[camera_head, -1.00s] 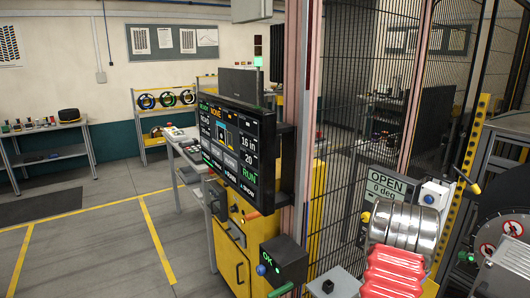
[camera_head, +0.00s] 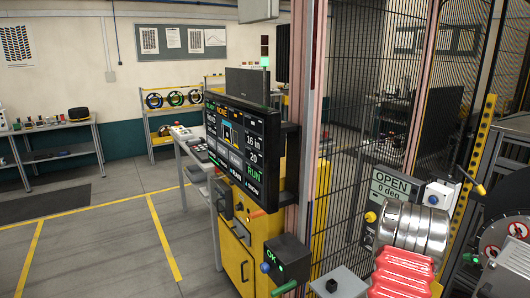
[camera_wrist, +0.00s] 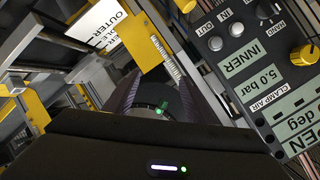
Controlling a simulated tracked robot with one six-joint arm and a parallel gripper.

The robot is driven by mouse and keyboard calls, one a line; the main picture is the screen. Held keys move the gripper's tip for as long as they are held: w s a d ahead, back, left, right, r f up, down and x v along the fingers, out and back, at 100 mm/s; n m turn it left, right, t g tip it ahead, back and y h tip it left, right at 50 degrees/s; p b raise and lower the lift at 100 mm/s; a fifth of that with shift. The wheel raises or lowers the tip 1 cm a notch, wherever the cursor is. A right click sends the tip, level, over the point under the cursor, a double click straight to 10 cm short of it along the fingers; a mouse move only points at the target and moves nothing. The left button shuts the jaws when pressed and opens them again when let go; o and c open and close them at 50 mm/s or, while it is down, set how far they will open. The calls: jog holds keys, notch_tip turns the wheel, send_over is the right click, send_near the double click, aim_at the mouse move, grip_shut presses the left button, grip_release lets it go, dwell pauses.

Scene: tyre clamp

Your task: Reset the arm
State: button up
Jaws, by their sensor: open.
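My gripper (camera_wrist: 158,95) shows in the wrist view as two dark fingers standing apart. I see nothing held between them, only a small green light beyond or near their tips. The wrist view faces a control panel (camera_wrist: 262,60) at the right, tilted in the picture, with a yellow knob and displays reading "INNER" and "5.0 bar". In the head view I do not make out my gripper.
A large screen (camera_head: 240,150) hangs above a yellow cabinet (camera_head: 240,255). A silver ribbed cylinder (camera_head: 413,230) and a red ribbed part (camera_head: 403,272) stand close at right, beside mesh fencing (camera_head: 345,110). Floor with yellow lines (camera_head: 110,240) is open at left.

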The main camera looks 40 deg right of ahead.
jog(key=w+a+f+n+t+y, duration=0.1)
jog(key=w+a+n+t+y, duration=0.1)
jog(key=w+a+n+y, duration=0.55)
jog(key=w+a+r+n+t+y, duration=0.1)
jog(key=w+a+r+n, duration=0.2)
jog(key=a, duration=0.8)
jog(key=w+a+r+n+y, duration=0.2)
jog(key=w+a+r, duration=0.2)
jog(key=a, duration=0.6)
jog(key=s+a+r+n+y, duration=0.1)
jog(key=a+r+n, duration=0.3)
jog(key=a+r, duration=0.3)
jog(key=s+a+r+n+t, duration=0.1)
jog(key=a+r+n, duration=0.4)
jog(key=a, duration=1.3)
jog(key=s+a+r+n+t+y, duration=0.1)
jog(key=s+a+r+n, duration=0.2)
jog(key=a+r, duration=0.6)
jog(key=a+n, duration=0.2)
jog(key=a, duration=0.2)
jog(key=shift+s+r+y, duration=0.2)
jog(key=shift+r+y, duration=0.15)
jog(key=shift+c, duration=0.4)
